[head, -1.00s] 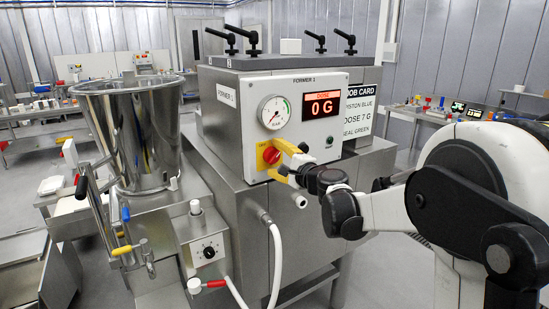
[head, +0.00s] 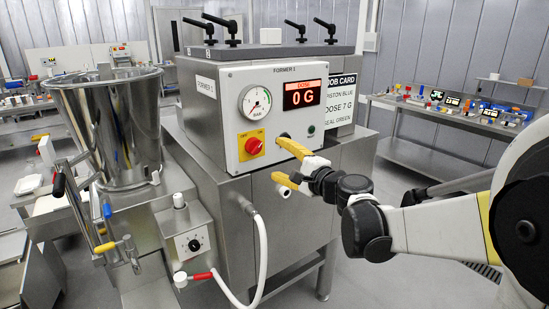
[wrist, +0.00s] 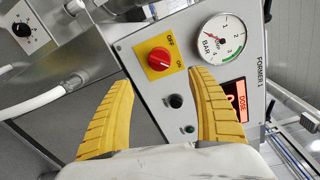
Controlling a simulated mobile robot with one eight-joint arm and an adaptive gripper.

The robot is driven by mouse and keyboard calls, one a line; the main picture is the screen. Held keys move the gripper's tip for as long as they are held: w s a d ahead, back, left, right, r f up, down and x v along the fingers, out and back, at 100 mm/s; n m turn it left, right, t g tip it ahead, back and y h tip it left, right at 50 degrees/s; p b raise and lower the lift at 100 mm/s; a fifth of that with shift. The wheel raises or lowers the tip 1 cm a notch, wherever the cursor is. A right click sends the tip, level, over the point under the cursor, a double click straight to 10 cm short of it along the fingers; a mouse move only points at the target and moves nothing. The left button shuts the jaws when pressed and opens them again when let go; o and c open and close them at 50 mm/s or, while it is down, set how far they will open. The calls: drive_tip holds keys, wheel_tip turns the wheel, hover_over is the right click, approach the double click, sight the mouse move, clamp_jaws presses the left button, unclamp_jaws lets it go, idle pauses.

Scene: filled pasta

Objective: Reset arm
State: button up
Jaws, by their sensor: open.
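My gripper (head: 288,165) is open and empty, with yellow ribbed fingers, in front of the machine's control panel and a little right of the red rotary switch (head: 253,146). In the wrist view my gripper (wrist: 163,105) shows its two fingers spread wide. Beyond them are the red switch (wrist: 159,59) on its yellow plate, a black button (wrist: 175,101) and a green one (wrist: 189,129). The fingers appear apart from the switch. The display (head: 305,94) reads 0 G. The pressure gauge (head: 255,102) sits left of it.
A steel hopper (head: 108,125) stands left of the machine. A white hose (head: 262,250) hangs below the panel. A job card (head: 335,100) is fixed at the right. A bench (head: 450,120) with small items stands at the back right. Floor shows at the right.

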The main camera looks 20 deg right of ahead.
drive_tip(key=s+a+f+n+g, duration=0.3)
drive_tip(key=s+a+n, duration=0.1)
drive_tip(key=s, duration=0.3)
drive_tip(key=s+a+f+n+g, duration=0.2)
drive_tip(key=s+a+f+n, duration=0.1)
drive_tip(key=s+a+n, duration=0.25)
drive_tip(key=s+d+f+n+g+h, duration=0.1)
drive_tip(key=s+d+f+n, duration=0.1)
drive_tip(key=s, duration=0.4)
drive_tip(key=s+d+f+n+g+h, duration=0.1)
drive_tip(key=s+f+n+g+h, duration=0.1)
drive_tip(key=s, duration=0.4)
drive_tip(key=s+d+f+n+g+h, duration=0.1)
drive_tip(key=s+d+f+n+h, duration=0.1)
drive_tip(key=s+f, duration=0.3)
drive_tip(key=shift+s+d+n+b, duration=0.3)
drive_tip(key=shift+s+n+b, duration=0.15)
drive_tip(key=shift+s+n, duration=0.15)
drive_tip(key=shift+w, duration=0.1)
drive_tip(key=shift+c, duration=0.5)
